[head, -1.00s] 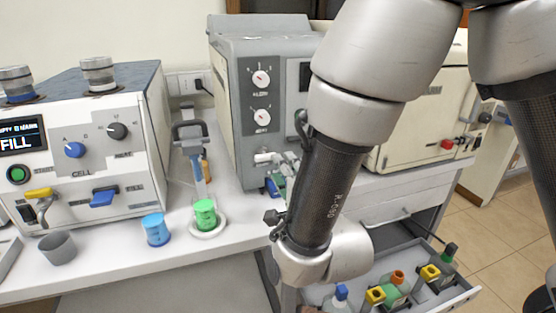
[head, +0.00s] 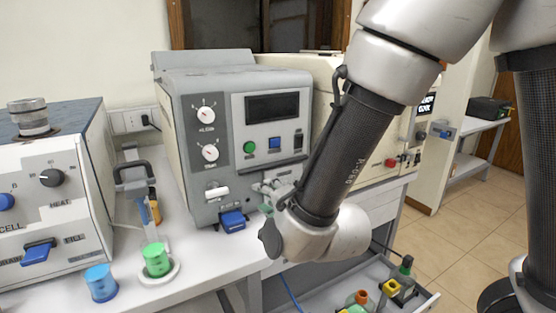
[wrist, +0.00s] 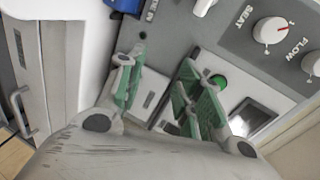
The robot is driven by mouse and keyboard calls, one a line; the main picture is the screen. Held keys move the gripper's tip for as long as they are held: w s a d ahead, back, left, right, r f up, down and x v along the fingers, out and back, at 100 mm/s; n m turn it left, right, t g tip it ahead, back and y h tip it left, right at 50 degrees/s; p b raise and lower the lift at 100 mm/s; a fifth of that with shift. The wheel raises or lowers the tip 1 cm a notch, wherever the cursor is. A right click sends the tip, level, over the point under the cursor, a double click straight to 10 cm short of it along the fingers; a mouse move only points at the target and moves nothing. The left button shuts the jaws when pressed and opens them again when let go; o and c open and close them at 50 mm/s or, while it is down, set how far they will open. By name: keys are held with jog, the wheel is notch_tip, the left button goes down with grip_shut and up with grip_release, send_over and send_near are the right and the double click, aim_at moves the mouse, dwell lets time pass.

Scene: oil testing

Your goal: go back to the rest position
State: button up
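My gripper (wrist: 160,95) shows in the wrist view with its two green-padded fingers apart and nothing between them. Beyond the fingers is the grey front panel (wrist: 225,55) of a machine with white knobs and a green button. In the head view my arm hangs down on the right, in front of the grey machine (head: 200,85). My gripper is mostly hidden there behind my wrist; only part of it (head: 275,185) shows close to the machine's front.
A blue cup (head: 101,283) and a green cup (head: 157,260) stand on the bench. A white machine (head: 50,190) is at the left. The floor (head: 455,230) at the right is clear.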

jog(key=w+d+r+n+g+h, duration=0.1)
jog(key=d+r+n+g, duration=0.15)
jog(key=d, duration=0.65)
jog(key=w+d+r+n+g+h, duration=0.1)
jog(key=w+d+r+n+g, duration=0.2)
jog(key=d, duration=0.7)
jog(key=s+d+r+n+g+h, duration=0.3)
jog(key=s+d+n+h, duration=0.2)
jog(key=s+d, duration=1.4)
jog(key=d, duration=0.3)
jog(key=shift+r+h, duration=0.2)
jog(key=shift+h, duration=0.1)
